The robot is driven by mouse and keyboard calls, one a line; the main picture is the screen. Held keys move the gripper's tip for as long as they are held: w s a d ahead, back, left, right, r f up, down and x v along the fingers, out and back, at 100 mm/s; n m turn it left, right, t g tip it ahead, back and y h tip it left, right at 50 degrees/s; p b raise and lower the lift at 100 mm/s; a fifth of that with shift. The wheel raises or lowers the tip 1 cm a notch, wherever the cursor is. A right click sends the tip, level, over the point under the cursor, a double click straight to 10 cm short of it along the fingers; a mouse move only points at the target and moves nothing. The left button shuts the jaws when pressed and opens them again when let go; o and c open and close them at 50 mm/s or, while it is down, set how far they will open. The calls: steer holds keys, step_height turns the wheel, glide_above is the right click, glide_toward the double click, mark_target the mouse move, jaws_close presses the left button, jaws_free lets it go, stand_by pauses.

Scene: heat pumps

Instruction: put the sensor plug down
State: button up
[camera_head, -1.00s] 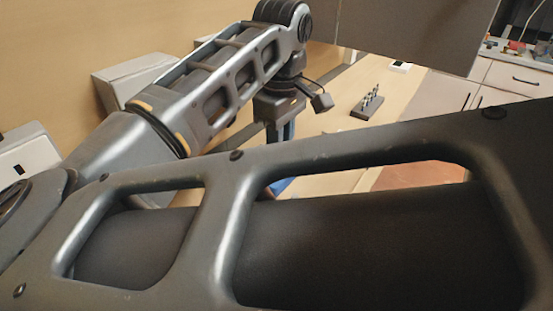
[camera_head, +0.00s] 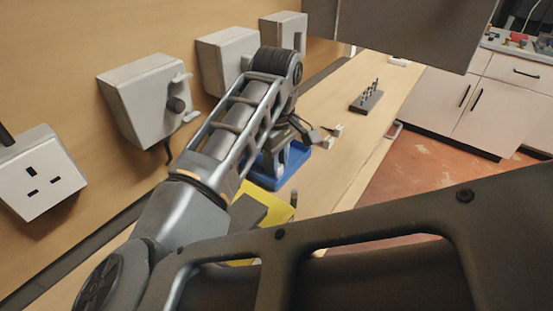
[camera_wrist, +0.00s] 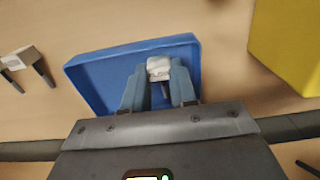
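In the wrist view, the small white sensor plug (camera_wrist: 158,68) sits between the blue fingertips of my gripper (camera_wrist: 159,72), which look closed on its sides. A dark pin shows below its white body. The plug and fingers are over the blue tray (camera_wrist: 95,75); I cannot tell whether the plug touches the tray floor. In the head view, the blue tray (camera_head: 268,180) is on the bench, partly hidden behind my arm, and the held plug cannot be made out.
A two-pronged plug (camera_wrist: 28,60) lies left of the tray in the wrist view. A yellow block (camera_wrist: 288,45) stands to the right. In the head view, a bit stand (camera_head: 367,101) is farther along the bench, and wall boxes (camera_head: 150,95) and a socket (camera_head: 42,175) line the left.

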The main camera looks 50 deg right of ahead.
steer(key=o, duration=0.5)
steer(key=shift+c, duration=0.2)
step_height(320, 180, up, 12)
steer(key=b, duration=0.2)
steer(key=shift+s, duration=0.1)
stand_by(0.6)
